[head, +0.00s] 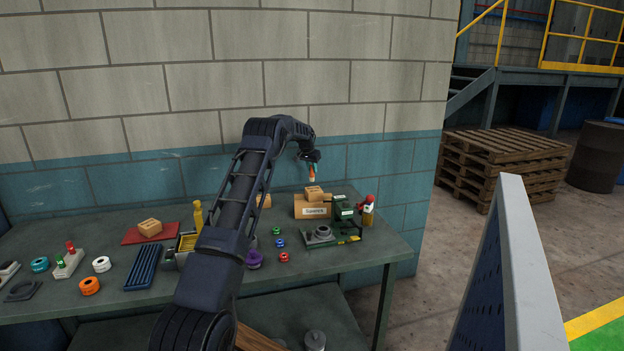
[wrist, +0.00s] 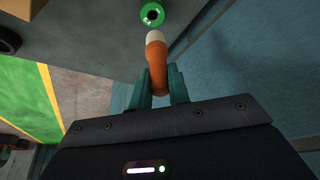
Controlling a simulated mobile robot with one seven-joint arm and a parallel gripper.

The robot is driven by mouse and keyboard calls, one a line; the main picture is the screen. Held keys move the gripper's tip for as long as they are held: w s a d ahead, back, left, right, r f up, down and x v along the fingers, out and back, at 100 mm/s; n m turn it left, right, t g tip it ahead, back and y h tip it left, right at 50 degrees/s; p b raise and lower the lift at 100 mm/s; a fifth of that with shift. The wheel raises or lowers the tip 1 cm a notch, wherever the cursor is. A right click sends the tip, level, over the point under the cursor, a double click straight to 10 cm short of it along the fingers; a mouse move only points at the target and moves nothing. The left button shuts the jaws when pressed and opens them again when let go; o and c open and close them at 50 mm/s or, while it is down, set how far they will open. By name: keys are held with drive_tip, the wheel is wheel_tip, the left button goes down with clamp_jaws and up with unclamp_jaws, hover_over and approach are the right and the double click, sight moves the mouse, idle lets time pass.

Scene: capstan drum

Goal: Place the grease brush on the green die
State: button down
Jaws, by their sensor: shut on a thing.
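My gripper (head: 312,158) is raised near the wall at the back right of the table. It is shut on the grease brush (head: 312,173), which has an orange handle and a pale end. In the wrist view my gripper (wrist: 158,80) has its two teal fingers on either side of the brush (wrist: 157,62); the pale end points away from the palm. A round green piece with a dark centre (wrist: 151,13), apparently the green die, lies beyond the brush, apart from it as far as I can tell. In the head view a small green round piece (head: 276,230) lies mid-table.
A cardboard box (head: 312,211) with a smaller block on top stands below my gripper. A green machine (head: 343,207) and a red-topped bottle (head: 368,211) stand to its right. Blue (head: 281,243) and red (head: 284,257) pieces lie near the green one. The blue wall (wrist: 245,55) is close by.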

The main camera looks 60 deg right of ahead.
sight(311, 173)
drive_tip(key=shift+f, duration=2.75)
drive_tip(key=shift+f, duration=0.2)
drive_tip(key=c, duration=1.3)
unclamp_jaws()
drive_tip(key=shift+r, duration=0.25)
drive_tip(key=v, duration=1.1)
drive_tip(key=shift+a+r, duration=0.15)
drive_tip(key=shift+r, duration=0.25)
